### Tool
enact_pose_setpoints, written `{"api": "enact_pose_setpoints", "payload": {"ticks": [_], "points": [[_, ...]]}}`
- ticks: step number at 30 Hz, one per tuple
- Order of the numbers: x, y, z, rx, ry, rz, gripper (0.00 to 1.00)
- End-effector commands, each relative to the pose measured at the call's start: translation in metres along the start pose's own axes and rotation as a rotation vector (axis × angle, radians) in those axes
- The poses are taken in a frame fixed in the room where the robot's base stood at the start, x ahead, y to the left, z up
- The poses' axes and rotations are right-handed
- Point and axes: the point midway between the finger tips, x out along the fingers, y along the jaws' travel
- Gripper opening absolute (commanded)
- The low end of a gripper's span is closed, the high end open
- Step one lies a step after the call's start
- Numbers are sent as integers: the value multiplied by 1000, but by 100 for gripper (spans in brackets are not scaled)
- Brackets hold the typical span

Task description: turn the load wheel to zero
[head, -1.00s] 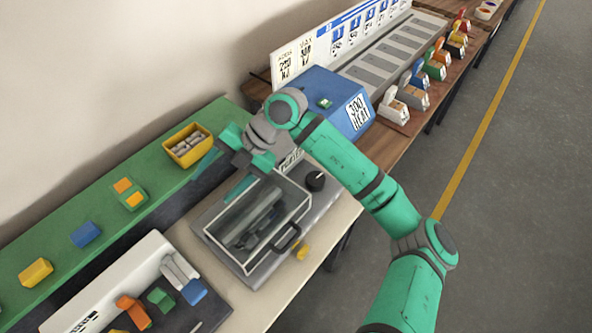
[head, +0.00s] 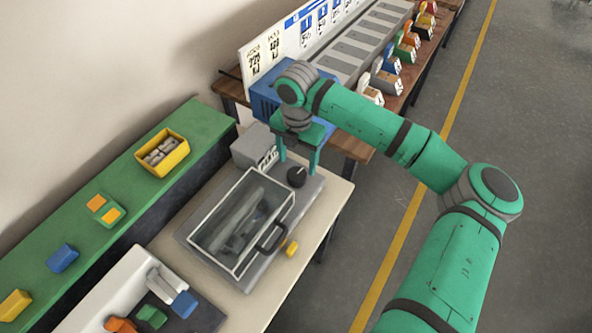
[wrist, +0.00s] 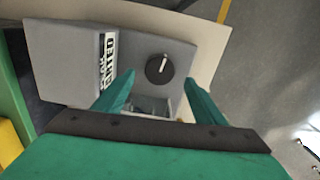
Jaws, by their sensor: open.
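The load wheel appears as a black round knob (head: 297,177) with a pale pointer line, on the grey machine (head: 187,236) just past the clear-lidded box. In the wrist view the knob (wrist: 159,69) lies ahead of and between the fingertips, its white pointer aimed near the top, leaning slightly right. My gripper (head: 298,168) is open, pointing down above the machine's far end, close to the knob. In the wrist view my gripper (wrist: 160,85) has its fingers spread with nothing between them. I cannot tell any contact with the knob.
The clear-lidded box (head: 240,225) with a dark handle stands right before the knob. A grey block with a label (head: 256,148) is beside it. A yellow piece (head: 291,248) lies near the table edge. A yellow bin (head: 162,153) sits on the green shelf.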

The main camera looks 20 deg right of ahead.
Motion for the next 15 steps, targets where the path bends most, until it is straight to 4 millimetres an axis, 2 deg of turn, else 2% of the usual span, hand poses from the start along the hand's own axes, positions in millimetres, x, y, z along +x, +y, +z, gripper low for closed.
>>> {"api": "enact_pose_setpoints", "payload": {"ticks": [1, 6, 10, 15], "points": [[10, 0, -1, 0, 5, 0, 64], [36, 0, 0, 2, 3, 1, 64], [50, 1, -1, -2, 2, 1, 64], [57, 3, -2, -6, 1, 2, 64]]}}
